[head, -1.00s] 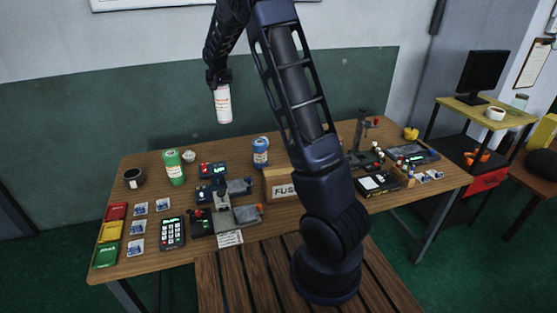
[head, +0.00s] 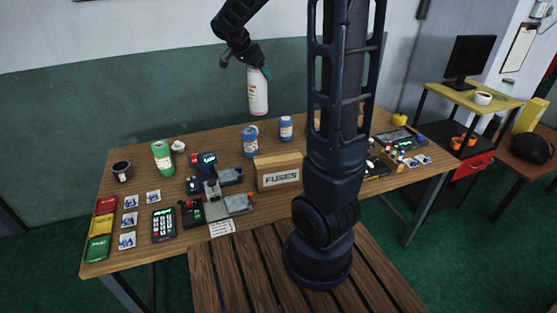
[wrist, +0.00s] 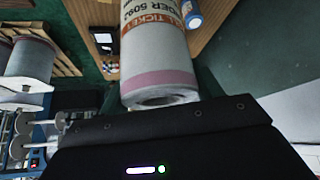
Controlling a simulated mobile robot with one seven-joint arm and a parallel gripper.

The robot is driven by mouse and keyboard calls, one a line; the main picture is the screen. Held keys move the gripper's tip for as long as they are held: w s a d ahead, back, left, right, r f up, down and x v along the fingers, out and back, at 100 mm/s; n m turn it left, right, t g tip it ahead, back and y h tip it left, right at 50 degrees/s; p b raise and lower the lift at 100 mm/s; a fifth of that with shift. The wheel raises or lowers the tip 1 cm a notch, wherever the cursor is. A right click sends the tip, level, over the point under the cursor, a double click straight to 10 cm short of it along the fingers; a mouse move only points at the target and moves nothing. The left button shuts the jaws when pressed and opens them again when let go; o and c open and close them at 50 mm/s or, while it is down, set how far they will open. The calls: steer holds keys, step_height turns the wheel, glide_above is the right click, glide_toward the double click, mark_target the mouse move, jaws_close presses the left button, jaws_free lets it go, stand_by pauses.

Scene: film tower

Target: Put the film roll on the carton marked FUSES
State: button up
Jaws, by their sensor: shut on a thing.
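The film roll (head: 258,97) is a white cylinder with red-orange print. It hangs upright from my gripper (head: 260,72), high above the back of the table in the head view. In the wrist view the film roll (wrist: 158,55) shows orange lettering and a pink band near its hollow end; my gripper's dark body fills the bottom, and its fingertips do not show clearly there. My gripper is shut on the roll. The carton marked FUSES (head: 281,176) stands on the table, below and slightly right of the roll. Its top looks bare.
Two blue cans (head: 250,140) (head: 286,129) stand behind the carton. A green can (head: 162,158) and a dark mug (head: 122,171) are at the left. A splicing device (head: 213,190) sits left of the carton. My arm hides the table right of the carton.

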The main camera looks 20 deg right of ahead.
steer(key=s+d+r+m+g, duration=0.2)
steer(key=s+d+m, duration=0.25)
steer(key=s, duration=0.55)
step_height(320, 180, down, 20)
steer(key=shift+w+d+r, duration=0.15)
steer(key=shift+w+r, duration=0.1)
steer(key=shift+f+n, duration=0.1)
steer(key=shift+n, duration=0.15)
steer(key=o, duration=1.8)
steer(key=shift+o, duration=0.2)
